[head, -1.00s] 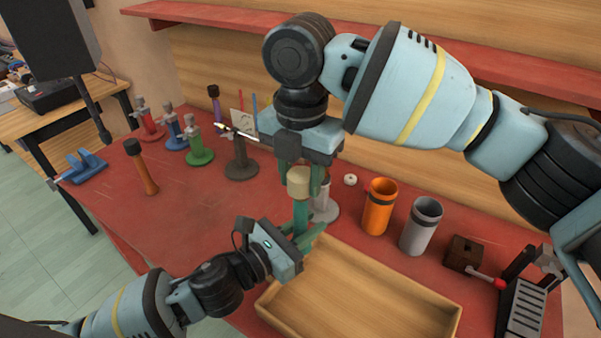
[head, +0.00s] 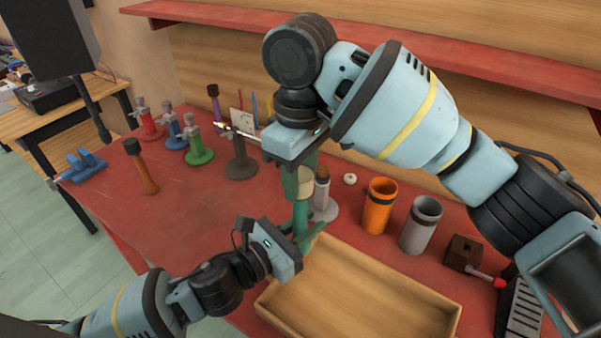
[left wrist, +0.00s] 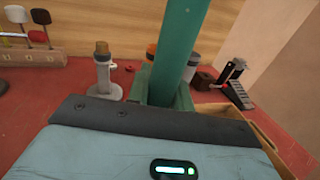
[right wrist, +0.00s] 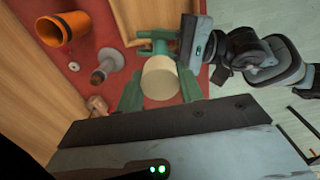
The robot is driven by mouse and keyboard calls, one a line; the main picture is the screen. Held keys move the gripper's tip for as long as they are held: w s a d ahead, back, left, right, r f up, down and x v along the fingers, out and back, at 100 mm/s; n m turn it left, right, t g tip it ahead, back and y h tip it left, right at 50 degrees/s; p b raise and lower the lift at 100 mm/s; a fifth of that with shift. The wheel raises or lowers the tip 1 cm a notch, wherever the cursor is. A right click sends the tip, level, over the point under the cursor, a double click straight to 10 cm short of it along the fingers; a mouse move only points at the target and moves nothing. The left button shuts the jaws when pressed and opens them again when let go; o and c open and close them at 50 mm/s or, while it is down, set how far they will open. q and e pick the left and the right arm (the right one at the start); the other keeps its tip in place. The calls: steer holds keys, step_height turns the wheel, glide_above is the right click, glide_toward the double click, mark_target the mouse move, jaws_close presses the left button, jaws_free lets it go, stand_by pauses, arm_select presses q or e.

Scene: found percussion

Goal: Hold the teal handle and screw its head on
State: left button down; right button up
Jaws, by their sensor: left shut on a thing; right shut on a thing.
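The teal handle (head: 300,215) stands upright above the table, and my left gripper (head: 305,238) is shut on it. In the left wrist view the teal handle (left wrist: 180,45) rises between the green fingers. The cream head (head: 305,184) sits at the handle's top, partly hidden by a finger of my right gripper (head: 299,182), which is shut on it from above. In the right wrist view the round cream head (right wrist: 160,78) lies between both green fingers. How far the head is screwed on cannot be told.
An open wooden tray (head: 412,297) lies just right of my left gripper. Orange (head: 380,206) and grey (head: 420,225) cups stand to the right. A grey stand (head: 322,200) is close behind the handle. Coloured stands and a brown-handled mallet (head: 142,168) are at the left. The table's left-middle is clear.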

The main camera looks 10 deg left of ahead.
steer(key=m, duration=0.8)
steer(key=o, duration=1.1)
steer(key=shift+o, duration=0.2)
step_height(320, 180, up, 12)
